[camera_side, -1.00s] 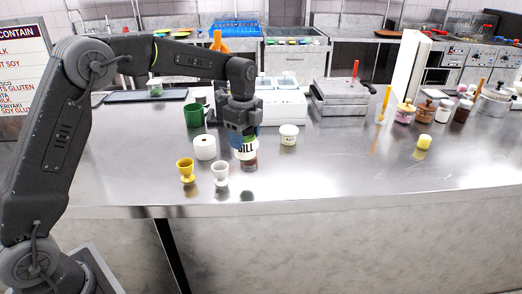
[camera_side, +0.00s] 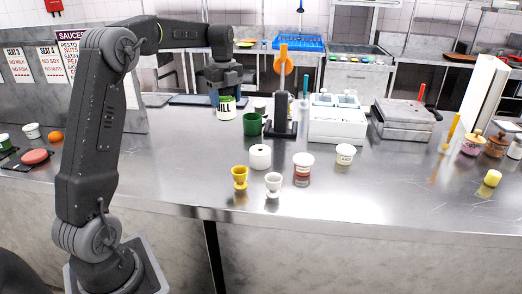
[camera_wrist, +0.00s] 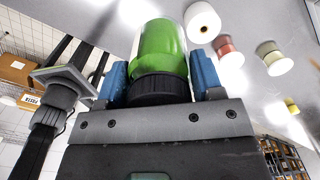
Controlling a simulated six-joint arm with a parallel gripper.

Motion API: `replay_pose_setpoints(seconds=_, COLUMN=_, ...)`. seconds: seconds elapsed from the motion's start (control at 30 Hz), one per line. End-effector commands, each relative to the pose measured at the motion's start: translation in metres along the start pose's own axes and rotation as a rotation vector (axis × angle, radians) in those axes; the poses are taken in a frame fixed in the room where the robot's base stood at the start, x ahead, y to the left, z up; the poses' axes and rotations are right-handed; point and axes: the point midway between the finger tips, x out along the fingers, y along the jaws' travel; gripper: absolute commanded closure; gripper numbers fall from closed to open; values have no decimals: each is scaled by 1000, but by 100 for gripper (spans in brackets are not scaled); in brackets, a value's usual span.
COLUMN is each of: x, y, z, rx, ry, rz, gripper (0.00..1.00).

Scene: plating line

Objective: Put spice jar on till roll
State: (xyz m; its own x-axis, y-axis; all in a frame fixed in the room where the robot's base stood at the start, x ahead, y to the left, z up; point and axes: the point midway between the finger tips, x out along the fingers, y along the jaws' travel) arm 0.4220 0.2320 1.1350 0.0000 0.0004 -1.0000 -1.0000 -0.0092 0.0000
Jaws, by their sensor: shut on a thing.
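The spice jar (camera_side: 226,108), with a white "DILL" label, hangs in my gripper (camera_side: 225,92) above the counter, behind and left of the till roll. In the wrist view the green jar (camera_wrist: 163,50) has its black lid between the blue fingers of my gripper (camera_wrist: 160,82). The till roll (camera_side: 260,156) is a short white cylinder standing upright on the counter with nothing on top. It also shows in the wrist view (camera_wrist: 203,22), up and right of the jar, apart from it.
A green mug (camera_side: 252,124) stands just right of the jar. A black stand with an orange-topped tool (camera_side: 283,95) is behind the roll. Yellow (camera_side: 240,177) and white (camera_side: 273,184) egg cups stand in front. Two white-lidded tubs, red (camera_side: 303,168) and cream (camera_side: 345,154), are to the right.

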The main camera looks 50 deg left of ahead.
Motion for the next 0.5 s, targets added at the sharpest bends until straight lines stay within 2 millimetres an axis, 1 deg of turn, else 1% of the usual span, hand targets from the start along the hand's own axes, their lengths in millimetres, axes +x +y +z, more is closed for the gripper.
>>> replay_pose_setpoints(seconds=0.03, x=-3, y=4, z=7, rx=1, ry=-1, rz=-2, gripper=70)
replay_pose_setpoints(seconds=0.07, x=-4, y=5, z=9, rx=4, ry=0, rz=-1, gripper=70)
replay_pose_setpoints(seconds=0.17, x=1, y=1, z=8, rx=12, ry=1, rz=0, gripper=70)
replay_pose_setpoints(seconds=0.27, x=12, y=-13, z=-5, rx=16, ry=2, rz=2, gripper=70)
replay_pose_setpoints(seconds=0.5, x=44, y=-53, z=-40, rx=14, ry=1, rz=1, gripper=70)
